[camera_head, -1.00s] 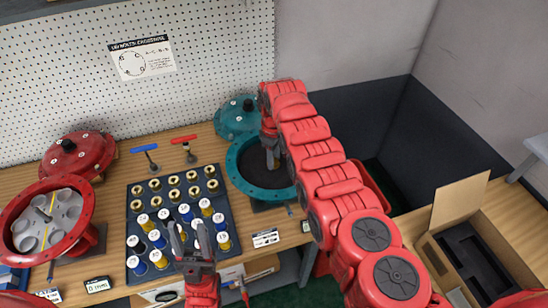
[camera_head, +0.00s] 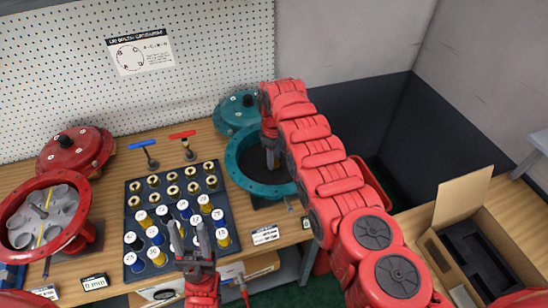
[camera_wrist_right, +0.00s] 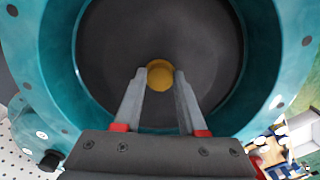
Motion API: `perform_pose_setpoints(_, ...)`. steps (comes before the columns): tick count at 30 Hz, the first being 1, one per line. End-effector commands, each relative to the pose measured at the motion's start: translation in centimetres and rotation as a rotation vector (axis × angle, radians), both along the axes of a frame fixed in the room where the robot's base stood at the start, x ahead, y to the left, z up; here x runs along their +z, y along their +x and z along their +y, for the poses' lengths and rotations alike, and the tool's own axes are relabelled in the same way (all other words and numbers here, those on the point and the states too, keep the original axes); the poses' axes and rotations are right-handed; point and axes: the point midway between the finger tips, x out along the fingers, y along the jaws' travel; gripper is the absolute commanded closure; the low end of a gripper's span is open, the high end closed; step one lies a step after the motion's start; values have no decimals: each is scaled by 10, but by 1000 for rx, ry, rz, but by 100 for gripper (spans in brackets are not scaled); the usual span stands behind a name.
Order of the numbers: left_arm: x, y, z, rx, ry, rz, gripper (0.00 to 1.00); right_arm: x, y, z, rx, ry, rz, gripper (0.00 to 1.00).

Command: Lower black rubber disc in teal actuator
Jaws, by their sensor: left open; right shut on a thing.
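The teal actuator (camera_head: 236,172) stands open at the back of the bench, right of centre; its round wall (camera_wrist_right: 62,80) frames the right wrist view. The black rubber disc (camera_wrist_right: 115,40) fills most of the opening there, with a brass hub (camera_wrist_right: 160,68) at its middle. My right gripper (camera_wrist_right: 159,76) is shut on this hub, with a finger on each side. In the head view the right gripper (camera_head: 271,158) points down inside the ring. How deep the disc sits is hard to tell. My left gripper (camera_head: 188,236) is open and empty over the front of the bolt tray.
A dark tray (camera_head: 132,222) with several brass nuts and numbered bolts lies left of the actuator. The teal cover (camera_head: 236,108) stands behind it. A red actuator (camera_head: 78,235) and red cover (camera_head: 75,150) are at left. An open cardboard box (camera_head: 460,205) is at right.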

Motion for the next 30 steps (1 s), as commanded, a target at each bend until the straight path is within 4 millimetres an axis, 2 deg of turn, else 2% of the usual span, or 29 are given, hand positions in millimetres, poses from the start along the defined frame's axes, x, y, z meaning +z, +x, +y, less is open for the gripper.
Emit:
perform_pose_setpoints(2, 0, 0, 0, 0, 0, 0, 50, 0, 0, 0, 0, 0, 0, 100)
perform_pose_setpoints(3, 0, 0, 0, 0, 0, 0, 50, 0, 0, 0, 0, 0, 0, 56)
perform_pose_setpoints(8, 0, 0, 0, 0, 0, 0, 50, 0, 0, 0, 0, 0, 0, 27)
perform_pose_setpoints(9, 0, 0, 0, 0, 0, 0, 50, 0, 0, 0, 0, 0, 0, 25)
perform_pose_setpoints(20, -2, 0, 0, 0, 0, 0, 50, 3, 1, 0, 0, 1, -3, 25)
perform_pose_setpoints(26, -11, 0, 0, 0, 0, 0, 50, 21, 2, 0, 0, 1, -4, 25)
perform_pose_setpoints(30, -24, 0, 0, 0, 0, 0, 50, 46, 2, 0, 0, 1, -6, 25)
